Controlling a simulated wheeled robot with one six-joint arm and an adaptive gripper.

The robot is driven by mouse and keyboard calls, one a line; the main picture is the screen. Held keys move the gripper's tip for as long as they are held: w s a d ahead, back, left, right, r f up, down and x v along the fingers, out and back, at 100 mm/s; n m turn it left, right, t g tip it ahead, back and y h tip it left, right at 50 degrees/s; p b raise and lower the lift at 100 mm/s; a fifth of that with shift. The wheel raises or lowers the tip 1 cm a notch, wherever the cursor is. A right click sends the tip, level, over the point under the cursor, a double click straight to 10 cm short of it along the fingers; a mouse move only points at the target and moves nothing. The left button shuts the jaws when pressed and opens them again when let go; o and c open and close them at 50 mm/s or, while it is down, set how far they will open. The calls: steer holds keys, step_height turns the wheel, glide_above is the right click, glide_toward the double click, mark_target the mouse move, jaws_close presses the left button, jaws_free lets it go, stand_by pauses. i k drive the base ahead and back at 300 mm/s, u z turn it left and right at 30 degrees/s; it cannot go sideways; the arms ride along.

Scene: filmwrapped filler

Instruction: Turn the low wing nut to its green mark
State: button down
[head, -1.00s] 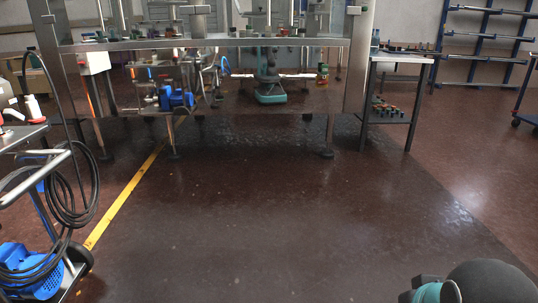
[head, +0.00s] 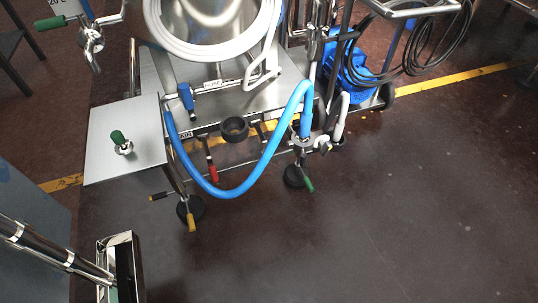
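I cannot single out the low wing nut or a green mark for it with certainty. A metal clamp fitting (head: 301,145) joins the lower right end of the blue hose (head: 240,190). A shiny winged fitting (head: 92,42) is at the upper left, beside a green-handled lever (head: 50,22). My gripper is not in view.
A pale side shelf (head: 125,155) holds a green-topped fitting (head: 118,138). A red handle (head: 212,172) hangs below the steel unit. A trolley with blue equipment (head: 345,75) and a coiled black cable (head: 408,45) stands at upper right. The dark floor (head: 400,220) at lower right is clear.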

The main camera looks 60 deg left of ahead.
mark_target(326, 146)
steer(key=u, duration=2.85)
steer(key=k, duration=0.55)
steer(key=z, duration=1.25)
